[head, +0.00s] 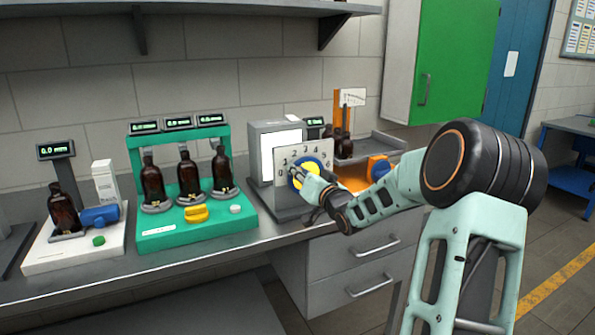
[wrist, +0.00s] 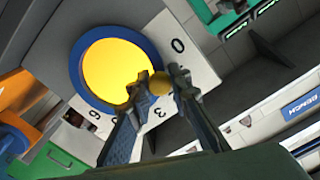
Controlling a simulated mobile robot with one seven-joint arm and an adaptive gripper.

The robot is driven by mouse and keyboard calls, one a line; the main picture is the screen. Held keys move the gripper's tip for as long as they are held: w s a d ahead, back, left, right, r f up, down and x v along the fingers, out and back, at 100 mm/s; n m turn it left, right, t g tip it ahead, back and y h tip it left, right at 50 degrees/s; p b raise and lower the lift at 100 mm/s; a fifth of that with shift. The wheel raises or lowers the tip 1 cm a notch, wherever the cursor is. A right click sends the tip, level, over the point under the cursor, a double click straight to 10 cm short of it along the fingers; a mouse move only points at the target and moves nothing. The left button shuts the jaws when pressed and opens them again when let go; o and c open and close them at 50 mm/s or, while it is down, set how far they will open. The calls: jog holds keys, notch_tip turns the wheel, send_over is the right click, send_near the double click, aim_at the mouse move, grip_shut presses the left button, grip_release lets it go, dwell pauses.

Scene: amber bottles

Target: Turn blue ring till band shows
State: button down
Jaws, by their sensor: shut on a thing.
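The blue ring (head: 319,162) surrounds a yellow disc (head: 309,166) on the front of a pale plate (head: 283,160) with printed numbers around it. The ring (wrist: 77,92) and yellow disc (wrist: 115,70) show large in the wrist view. My gripper (wrist: 158,86) is shut on a small round yellow knob (wrist: 160,84) at the ring's edge, near the 0 and 3 marks in that view. In the head view my gripper (head: 298,182) is in front of the plate and hides part of the ring. I cannot make out a separate band.
A green stand (head: 160,235) with several amber bottles is left of the device. A white base (head: 75,252) with one bottle and a blue part is farther left. An orange unit (head: 350,184) stands close on the right, behind my arm. A shelf (head: 200,17) hangs above.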

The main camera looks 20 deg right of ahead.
jog(key=c, duration=1.9)
grip_release()
jog(key=shift+d+r, duration=0.2)
jog(key=shift+r, duration=0.2)
jog(key=shift+o, duration=0.4)
jog(key=shift+f, duration=0.1)
jog(key=shift+a, duration=0.1)
jog(key=shift+s+f, duration=0.1)
jog(key=s, duration=1.1)
jog(key=shift+s+d, duration=0.2)
jog(key=shift+s, duration=0.2)
